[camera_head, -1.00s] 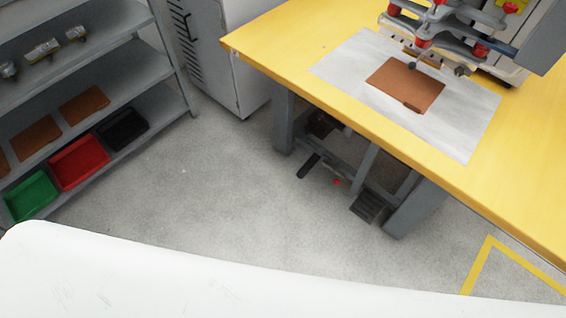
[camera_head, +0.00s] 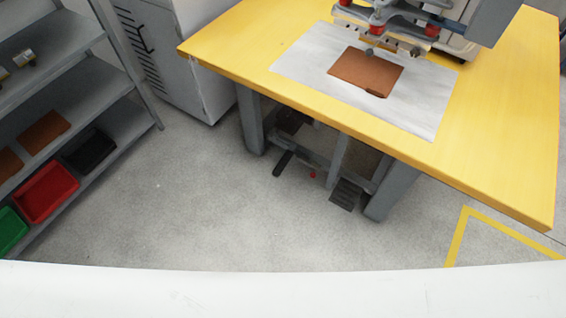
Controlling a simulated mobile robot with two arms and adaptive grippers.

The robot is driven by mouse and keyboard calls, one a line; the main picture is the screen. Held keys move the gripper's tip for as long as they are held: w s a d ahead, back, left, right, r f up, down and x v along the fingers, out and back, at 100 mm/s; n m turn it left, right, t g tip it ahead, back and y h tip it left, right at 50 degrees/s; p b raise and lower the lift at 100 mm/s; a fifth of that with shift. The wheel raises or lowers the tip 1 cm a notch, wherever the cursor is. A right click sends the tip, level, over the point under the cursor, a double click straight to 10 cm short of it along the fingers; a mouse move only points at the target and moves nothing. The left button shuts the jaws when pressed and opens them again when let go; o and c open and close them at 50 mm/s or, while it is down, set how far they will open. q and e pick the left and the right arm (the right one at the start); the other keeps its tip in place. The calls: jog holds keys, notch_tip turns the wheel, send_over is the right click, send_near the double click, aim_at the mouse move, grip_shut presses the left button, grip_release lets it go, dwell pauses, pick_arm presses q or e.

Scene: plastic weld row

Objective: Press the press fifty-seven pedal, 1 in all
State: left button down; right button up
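A grey press (camera_head: 390,20) with red fittings stands at the back of a yellow table (camera_head: 225,55). A brown sheet (camera_head: 362,70) lies on a pale plate (camera_head: 420,112) under the press head. Below the table, near the floor, a dark ribbed pedal (camera_head: 345,194) sits at the right of the frame. A black bar-like pedal or lever (camera_head: 282,163) and a small red knob (camera_head: 312,174) are to its left. I cannot read any label naming the press. Neither of my grippers is in view.
A grey shelf (camera_head: 132,120) at the left holds brown sheets and red (camera_head: 46,192), green (camera_head: 11,229) and black (camera_head: 90,151) bins. A grey cabinet (camera_head: 185,70) stands between shelf and table. The floor (camera_head: 215,210) before the table is clear. A yellow floor line (camera_head: 458,236) lies at right.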

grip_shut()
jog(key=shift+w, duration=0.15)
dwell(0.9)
